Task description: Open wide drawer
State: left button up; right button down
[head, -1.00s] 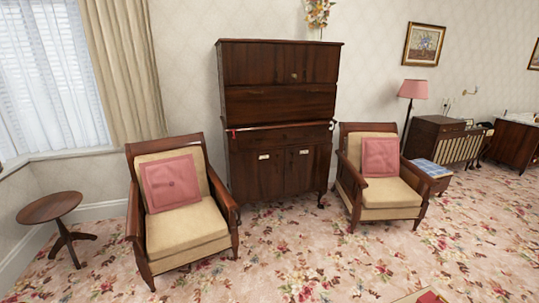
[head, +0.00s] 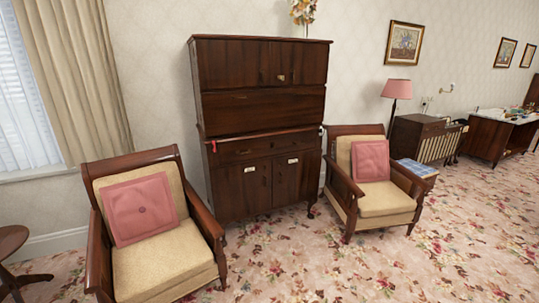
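A tall dark-wood cabinet (head: 262,107) stands against the wall in the head view. Its upper part has doors with a small knob near the middle. Below them is a wide plain panel. A wide drawer front (head: 255,147) runs across the lower part, under a projecting ledge, and looks shut. Two lower doors (head: 257,190) with pale handle plates sit under it and are closed. A red tag or tassel (head: 214,146) hangs at the left end of the ledge. Neither of my grippers is in view.
A cushioned armchair (head: 160,255) stands at the front left of the cabinet, another armchair (head: 388,200) at its right. A round side table (head: 12,240) is at the far left. Floral carpet (head: 285,245) lies open between the chairs. A pink lamp (head: 397,89) stands farther right.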

aim_at(234, 152)
jog(key=i+j+z, duration=0.15)
jog(key=i, duration=0.25)
jog(key=i+j+z, duration=0.1)
jog(key=i+j, duration=0.2)
jog(key=i+j+z, duration=0.1)
jog(key=i+z, duration=0.3)
jog(key=i, duration=0.6)
jog(key=i+l+z, duration=0.15)
jog(key=i, duration=0.25)
jog(key=i+l+z, duration=0.1)
jog(key=i+l, duration=0.85)
jog(key=i+z, duration=0.05)
jog(key=i, duration=0.05)
